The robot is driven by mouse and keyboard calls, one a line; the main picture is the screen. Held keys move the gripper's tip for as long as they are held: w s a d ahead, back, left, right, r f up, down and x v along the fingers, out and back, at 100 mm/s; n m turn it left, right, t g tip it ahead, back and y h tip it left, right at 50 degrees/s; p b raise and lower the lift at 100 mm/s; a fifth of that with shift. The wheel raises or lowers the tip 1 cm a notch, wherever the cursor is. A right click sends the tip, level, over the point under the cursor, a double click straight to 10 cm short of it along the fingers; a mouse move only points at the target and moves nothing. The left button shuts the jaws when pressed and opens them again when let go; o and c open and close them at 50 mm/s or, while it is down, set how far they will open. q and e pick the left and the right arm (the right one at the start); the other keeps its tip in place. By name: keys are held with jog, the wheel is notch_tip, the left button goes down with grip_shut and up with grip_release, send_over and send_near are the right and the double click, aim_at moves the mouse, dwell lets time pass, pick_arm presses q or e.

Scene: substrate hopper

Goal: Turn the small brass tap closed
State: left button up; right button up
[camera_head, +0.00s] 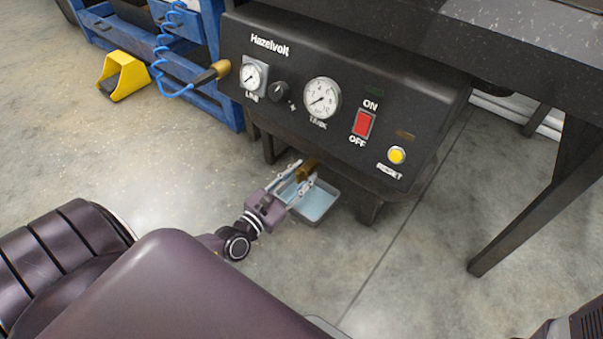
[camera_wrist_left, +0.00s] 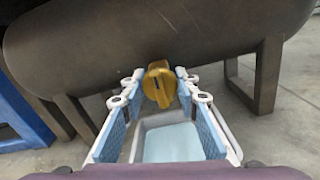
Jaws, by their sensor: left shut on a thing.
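The small brass tap (camera_head: 308,169) sits low under the front of the black compressor panel. In the left wrist view the tap (camera_wrist_left: 158,84) shows as a rounded brass knob with a dark slot, against the dark tank. My left gripper (camera_head: 301,177) reaches it from the front, with one finger on each side. In the left wrist view my left gripper (camera_wrist_left: 160,90) has its fingertips at the knob's two sides, shut on it. The fingers hide part of the tap in the head view. My right gripper is not in view.
A metal tray with light blue liquid (camera_head: 334,210) lies on the floor under the tap. The dark tank (camera_wrist_left: 90,45) stands on legs. The Hazelvolt panel (camera_head: 300,60) with gauges overhangs the tap. A table leg (camera_head: 535,205) stands at right.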

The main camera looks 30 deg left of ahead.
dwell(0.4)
pick_arm(q)
jog(key=o, duration=1.2)
jog(key=s, duration=0.8)
jog(key=s+a, duration=0.1)
jog(key=s, duration=0.3)
